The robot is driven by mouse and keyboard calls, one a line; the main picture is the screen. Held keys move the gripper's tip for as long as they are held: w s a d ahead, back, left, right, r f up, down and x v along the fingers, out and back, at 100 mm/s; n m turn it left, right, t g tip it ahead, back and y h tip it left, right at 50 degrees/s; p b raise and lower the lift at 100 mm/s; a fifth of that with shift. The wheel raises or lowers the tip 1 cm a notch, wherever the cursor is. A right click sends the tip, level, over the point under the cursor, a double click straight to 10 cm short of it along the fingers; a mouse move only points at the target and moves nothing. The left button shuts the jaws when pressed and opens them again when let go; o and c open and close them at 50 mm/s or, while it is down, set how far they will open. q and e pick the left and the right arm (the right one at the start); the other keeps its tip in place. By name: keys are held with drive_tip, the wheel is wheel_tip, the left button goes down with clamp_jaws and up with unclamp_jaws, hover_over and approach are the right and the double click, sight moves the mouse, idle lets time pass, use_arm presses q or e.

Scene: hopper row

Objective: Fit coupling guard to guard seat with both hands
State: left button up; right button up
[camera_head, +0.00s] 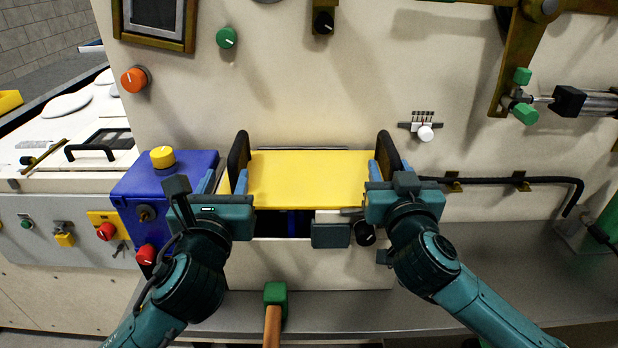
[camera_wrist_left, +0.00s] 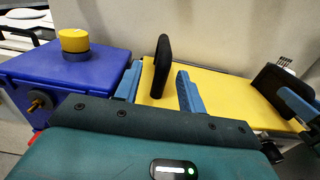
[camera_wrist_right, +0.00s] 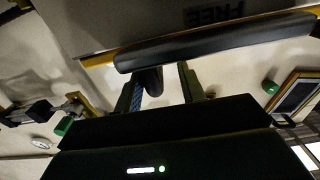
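The coupling guard (camera_head: 310,178) is a yellow panel with an upright black handle at each end. It lies level in front of the beige wall. My left gripper (camera_head: 224,181) is open at the left handle (camera_head: 240,152); in the left wrist view its blue fingers (camera_wrist_left: 158,92) stand apart with that handle (camera_wrist_left: 160,66) between them. My right gripper (camera_head: 389,172) is open at the right handle (camera_head: 384,152); its fingers (camera_wrist_right: 158,82) stand apart in the dark right wrist view. A dark opening (camera_head: 272,224) shows below the guard's front edge. I cannot make out the guard seat for certain.
A blue box (camera_head: 142,186) with a yellow button stands close left of my left gripper. A green-topped handle (camera_head: 275,294) stands at the front. A black hose (camera_head: 520,181) runs along the wall at right. The grey ledge (camera_head: 490,262) at right is clear.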

use_arm(q)
drive_tip(key=shift+d, duration=0.15)
use_arm(e)
drive_tip(key=shift+s+d, duration=0.25)
drive_tip(key=shift+s, duration=0.75)
drive_tip(key=shift+s+d, duration=0.25)
drive_tip(key=shift+s, duration=0.75)
drive_tip(key=shift+r, duration=0.1)
use_arm(q)
drive_tip(key=shift+s+p, duration=0.45)
drive_tip(key=shift+s, duration=0.8)
use_arm(e)
drive_tip(key=shift+r, duration=0.4)
use_arm(q)
drive_tip(key=shift+s+p, duration=0.6)
drive_tip(key=shift+s, duration=2.15)
use_arm(e)
drive_tip(key=shift+r, duration=0.6)
